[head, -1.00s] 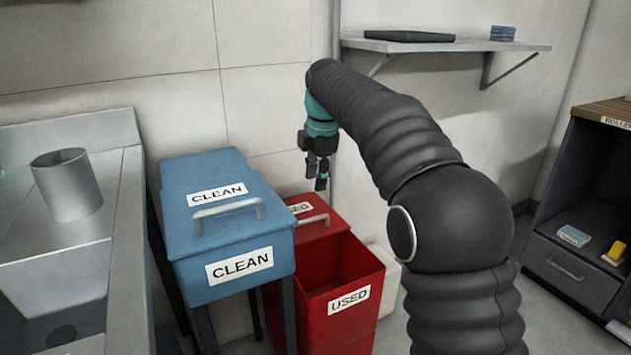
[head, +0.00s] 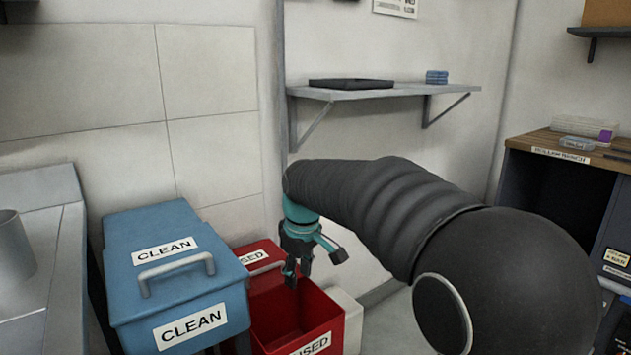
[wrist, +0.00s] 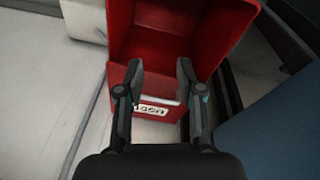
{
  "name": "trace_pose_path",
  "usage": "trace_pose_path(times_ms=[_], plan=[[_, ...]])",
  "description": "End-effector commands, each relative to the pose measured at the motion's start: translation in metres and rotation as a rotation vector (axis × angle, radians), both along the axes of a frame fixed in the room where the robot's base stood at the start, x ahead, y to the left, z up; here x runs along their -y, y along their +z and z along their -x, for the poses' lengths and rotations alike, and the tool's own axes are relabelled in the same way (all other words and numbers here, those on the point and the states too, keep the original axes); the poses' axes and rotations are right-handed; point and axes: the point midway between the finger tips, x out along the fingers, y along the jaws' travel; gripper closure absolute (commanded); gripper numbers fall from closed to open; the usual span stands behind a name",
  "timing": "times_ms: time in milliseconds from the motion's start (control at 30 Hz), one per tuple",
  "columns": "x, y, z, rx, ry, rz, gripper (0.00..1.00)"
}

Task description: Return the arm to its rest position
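My gripper (head: 298,272) hangs at the end of my dark sleeved arm, in front of the red USED bin in the head view. In the wrist view my gripper (wrist: 158,82) has its two fingers apart with nothing between them. The red USED bin (head: 262,325) is open at the front, and its inside looks empty where it shows. It also shows below the fingers in the wrist view (wrist: 205,25). My arm covers part of the wall and floor to the right.
A blue CLEAN bin (head: 175,285) with a closed lid stands left of the red bin. A metal counter (head: 60,265) is at far left. A wall shelf (head: 400,92) is above, and a wooden-topped bench (head: 560,145) stands at right.

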Motion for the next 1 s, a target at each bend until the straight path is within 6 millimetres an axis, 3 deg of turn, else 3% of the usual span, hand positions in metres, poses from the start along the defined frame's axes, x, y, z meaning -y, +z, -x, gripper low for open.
trace_pose_path(times_ms=[200, 500, 800, 1000], plan=[[0.059, -0.002, 0.069, 0.011, -0.339, -0.057, 0.63], [0.124, -0.015, 0.164, 0.053, -0.662, -0.127, 0.63], [0.169, -0.033, 0.249, 0.125, -0.800, -0.168, 0.63], [0.186, -0.024, 0.276, 0.207, -0.850, -0.202, 0.63]])
